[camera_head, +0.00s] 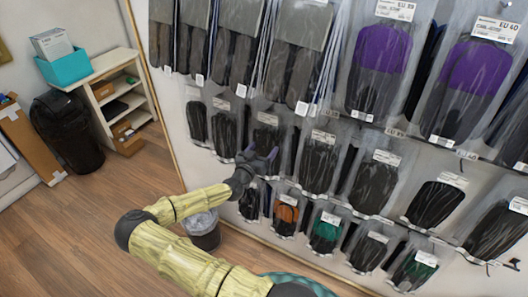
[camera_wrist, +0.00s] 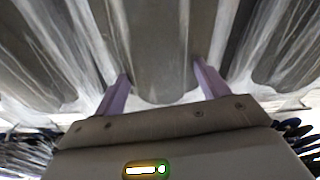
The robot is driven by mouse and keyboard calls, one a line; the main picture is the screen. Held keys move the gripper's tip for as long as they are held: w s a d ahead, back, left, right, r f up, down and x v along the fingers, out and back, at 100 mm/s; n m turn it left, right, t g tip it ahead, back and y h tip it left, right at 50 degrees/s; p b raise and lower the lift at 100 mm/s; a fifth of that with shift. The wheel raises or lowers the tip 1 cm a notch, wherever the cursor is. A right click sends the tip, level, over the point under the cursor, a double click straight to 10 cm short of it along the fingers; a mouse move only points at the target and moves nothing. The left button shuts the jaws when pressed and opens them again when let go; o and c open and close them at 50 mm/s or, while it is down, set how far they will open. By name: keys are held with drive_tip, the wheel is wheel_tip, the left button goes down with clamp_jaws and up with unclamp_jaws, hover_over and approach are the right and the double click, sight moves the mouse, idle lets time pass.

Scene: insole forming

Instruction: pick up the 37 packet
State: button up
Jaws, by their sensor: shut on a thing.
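My gripper (camera_head: 260,158) is up against the middle row of hanging packets on the wall. In the wrist view, its two purple fingers (camera_wrist: 163,88) stand on either side of the lower end of a clear packet (camera_wrist: 160,45) with a dark grey insole. The fingers are shut on this packet. In the head view, the packet at my gripper (camera_head: 267,134) is a dark one, its lower part hidden by the gripper. I cannot read its size label, so I cannot tell whether it is 37.
Neighbouring dark packets (camera_head: 226,132) (camera_head: 318,158) hang close on both sides. Larger packets (camera_head: 300,50) hang above, smaller ones with orange and green insoles (camera_head: 285,214) below. A grey bin (camera_head: 203,238) stands on the floor by the wall. Open wooden floor lies to the left.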

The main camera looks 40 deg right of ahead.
drive_tip(key=shift+r+b, duration=0.35)
drive_tip(key=shift+r, duration=0.35)
drive_tip(key=b+v, duration=0.4)
drive_tip(key=v, duration=1.4)
drive_tip(key=shift+b, duration=0.35)
drive_tip(key=shift+w, duration=0.15)
drive_tip(key=w+a+f+n+t+y, duration=0.3)
drive_tip(key=a+f+n+t+y, duration=0.2)
drive_tip(key=a+f+n+y, duration=0.1)
drive_tip(key=w+a+f+n+t+y, duration=0.3)
drive_tip(key=a+f+n+t+y, duration=0.2)
drive_tip(key=a+f+n+y, duration=0.2)
drive_tip(key=a+f+y, duration=0.2)
drive_tip(key=a+y, duration=0.1)
drive_tip(key=shift+a+t, duration=0.3)
drive_tip(key=shift+a, duration=0.1)
drive_tip(key=shift+f, duration=0.1)
